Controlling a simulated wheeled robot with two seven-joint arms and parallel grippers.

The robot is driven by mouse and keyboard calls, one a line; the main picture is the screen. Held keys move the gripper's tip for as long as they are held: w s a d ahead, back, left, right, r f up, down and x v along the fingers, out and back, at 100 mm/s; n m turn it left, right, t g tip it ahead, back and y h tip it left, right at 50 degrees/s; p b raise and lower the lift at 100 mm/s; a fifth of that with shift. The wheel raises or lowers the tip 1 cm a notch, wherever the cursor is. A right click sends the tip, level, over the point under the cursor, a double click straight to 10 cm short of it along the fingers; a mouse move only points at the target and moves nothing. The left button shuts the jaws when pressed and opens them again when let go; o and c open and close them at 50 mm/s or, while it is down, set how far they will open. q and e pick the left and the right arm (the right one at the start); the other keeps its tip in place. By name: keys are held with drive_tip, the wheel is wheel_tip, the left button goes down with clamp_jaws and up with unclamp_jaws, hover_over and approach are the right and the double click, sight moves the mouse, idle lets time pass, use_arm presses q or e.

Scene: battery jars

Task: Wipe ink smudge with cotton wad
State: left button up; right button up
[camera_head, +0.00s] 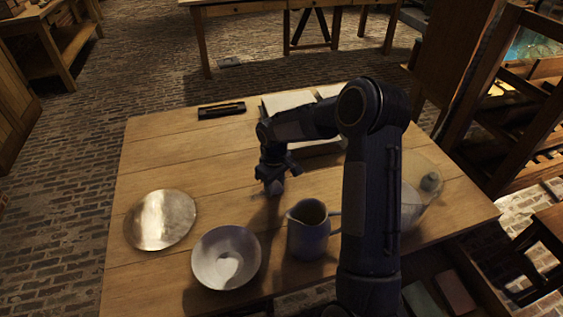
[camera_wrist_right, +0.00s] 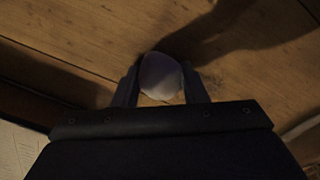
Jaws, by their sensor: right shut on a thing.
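My right gripper (camera_head: 273,189) points down low over the wooden table (camera_head: 190,150), in front of an open book. In the right wrist view its fingers (camera_wrist_right: 160,88) are shut on a whitish, rounded cotton wad (camera_wrist_right: 160,75). The wad sits between the fingertips, over bare planks; I cannot tell whether it touches the wood. In the head view the wad is mostly hidden by the gripper. I cannot make out an ink smudge; dark shadows lie on the wood around the wad. My left gripper is not in view.
A round metal plate (camera_head: 150,222), a white bowl (camera_head: 212,279) and a jug (camera_head: 306,239) stand along the front. The open book (camera_head: 285,101) and a dark pen tray (camera_head: 222,111) lie at the back. A glass jar (camera_head: 428,183) stands right, partly behind my arm.

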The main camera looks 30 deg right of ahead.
wheel_tip(320, 180, up, 4)
drive_tip(key=shift+a+f+p, duration=0.15)
drive_tip(key=shift+f+p, duration=0.05)
drive_tip(key=shift+p, duration=0.7)
drive_tip(key=shift+r+p, duration=0.5)
drive_tip(key=shift+r, duration=0.15)
drive_tip(key=shift+r+p, duration=1)
drive_tip(key=shift+r, duration=0.6)
